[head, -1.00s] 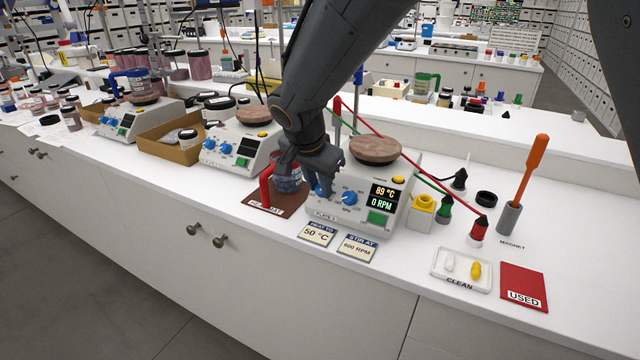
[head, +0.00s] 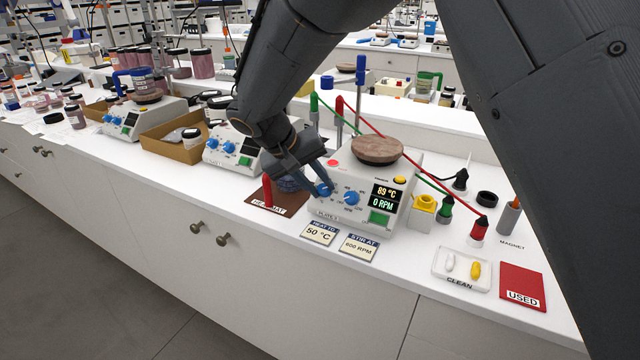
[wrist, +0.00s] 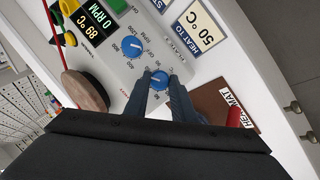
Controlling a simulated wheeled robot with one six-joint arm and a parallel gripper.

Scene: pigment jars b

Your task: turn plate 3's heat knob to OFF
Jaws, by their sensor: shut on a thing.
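Plate 3 (head: 345,210) is a white hotplate with a round brown top (head: 377,149). Its display (head: 384,198) reads 89 °C and 0 RPM. My gripper (head: 321,187) reaches in from the left and is shut on the left blue knob, the heat knob (head: 325,190). In the wrist view my gripper (wrist: 159,84) has one finger on each side of the heat knob (wrist: 160,77). The stir knob (head: 351,198) is free beside it; it also shows in the wrist view (wrist: 132,47). The heat knob's exact setting is too small to read.
A brown HEATMAT (head: 268,208) with a red-handled jar lies left of the plate. Cards reading 50 °C (head: 319,233) and 600 RPM (head: 359,247) lie in front. Coloured plugs, a CLEAN tray (head: 462,269) and a red USED mat (head: 522,285) are to the right.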

